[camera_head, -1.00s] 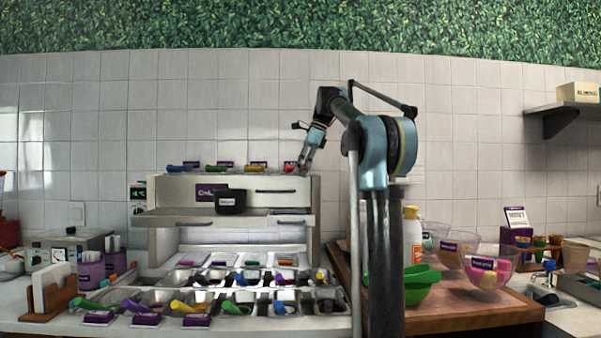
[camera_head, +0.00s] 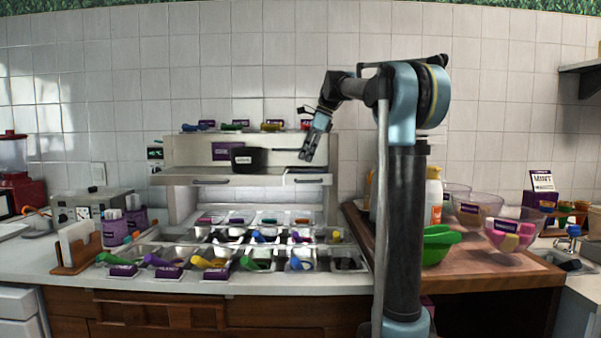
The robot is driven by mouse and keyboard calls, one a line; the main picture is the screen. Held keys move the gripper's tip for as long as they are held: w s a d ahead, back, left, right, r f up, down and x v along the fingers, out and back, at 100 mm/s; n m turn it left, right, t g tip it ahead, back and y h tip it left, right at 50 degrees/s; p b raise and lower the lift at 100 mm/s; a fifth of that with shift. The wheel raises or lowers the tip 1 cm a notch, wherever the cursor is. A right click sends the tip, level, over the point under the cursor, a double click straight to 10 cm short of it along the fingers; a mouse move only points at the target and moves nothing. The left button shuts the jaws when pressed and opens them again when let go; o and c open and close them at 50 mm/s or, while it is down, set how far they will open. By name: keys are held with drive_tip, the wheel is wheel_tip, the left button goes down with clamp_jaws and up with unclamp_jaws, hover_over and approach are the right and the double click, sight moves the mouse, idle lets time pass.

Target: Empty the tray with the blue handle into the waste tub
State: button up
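A black tub (camera_head: 248,159) with a white label stands on the shelf of the beige rack; its label is too small to read, so I cannot tell whether it is the waste tub. Blue handles show in several places: in the front tray row (camera_head: 300,263), in the row behind it (camera_head: 259,237), and on the rack top (camera_head: 191,127). What these trays hold is too small to make out. My gripper (camera_head: 307,157) points down by the right end of the rack, right of the black tub and well above the trays. Nothing is visibly held; its finger gap is unclear.
The beige rack (camera_head: 183,152) stands behind the tray rows, with purple labels along the front. Right of my arm, a wooden board (camera_head: 480,271) carries green bowls (camera_head: 438,246), a bottle (camera_head: 433,200) and clear bowls (camera_head: 509,236). A label holder (camera_head: 75,249) stands at left.

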drive_tip(key=x, duration=0.6)
drive_tip(key=shift+a+f, duration=0.1)
drive_tip(key=shift+f, duration=0.15)
clamp_jaws()
drive_tip(key=shift+r, duration=0.1)
drive_tip(key=shift+r, duration=2.15)
